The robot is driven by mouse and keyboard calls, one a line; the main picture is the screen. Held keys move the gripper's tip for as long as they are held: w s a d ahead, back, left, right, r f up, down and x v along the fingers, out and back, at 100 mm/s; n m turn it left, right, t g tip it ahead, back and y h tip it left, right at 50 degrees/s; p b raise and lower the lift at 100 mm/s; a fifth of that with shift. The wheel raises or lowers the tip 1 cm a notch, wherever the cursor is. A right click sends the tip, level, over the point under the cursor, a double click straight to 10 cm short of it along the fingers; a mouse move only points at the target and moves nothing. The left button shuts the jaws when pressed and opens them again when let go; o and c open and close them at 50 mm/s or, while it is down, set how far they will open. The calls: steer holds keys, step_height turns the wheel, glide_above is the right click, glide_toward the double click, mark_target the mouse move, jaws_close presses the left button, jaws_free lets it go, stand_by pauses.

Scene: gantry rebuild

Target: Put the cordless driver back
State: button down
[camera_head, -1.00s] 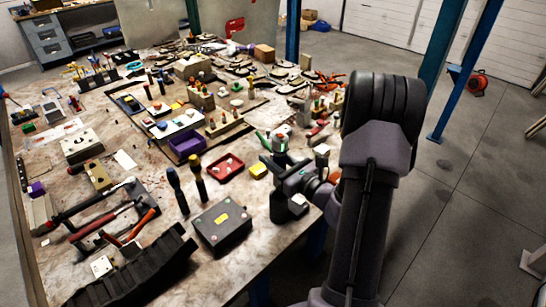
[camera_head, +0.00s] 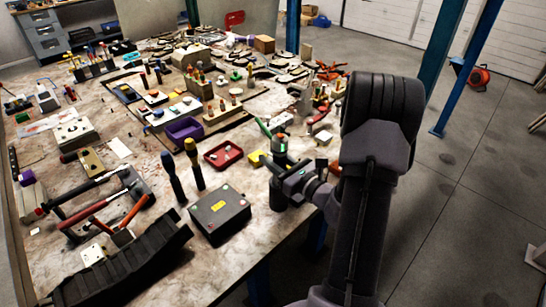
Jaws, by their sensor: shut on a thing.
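My gripper (camera_head: 279,172) is at the near right edge of the workbench, at the end of my dark arm. It is shut on a dark, upright thing that I take to be the cordless driver (camera_head: 277,196). Its dark lower part shows below the jaws, and a grey-green part (camera_head: 280,146) shows above them. The jaws and wrist hide its middle. I cannot tell whether its bottom touches the bench.
A dark grey box (camera_head: 220,217) and two upright screwdrivers (camera_head: 197,168) stand left of my gripper. A red tray (camera_head: 223,155), a yellow block (camera_head: 255,159) and a purple bin (camera_head: 184,130) lie beyond. The crowded workbench (camera_head: 262,238) ends close by; open floor lies right.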

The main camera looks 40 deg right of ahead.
steer(key=shift+f, duration=0.4)
steer(key=shift+f+b, duration=1)
steer(key=shift+b, duration=0.1)
stand_by(0.5)
steer(key=c, duration=0.9)
jaws_free()
steer(key=s+p, duration=0.2)
steer(key=s, duration=1.5)
steer(key=shift+s+d, duration=0.2)
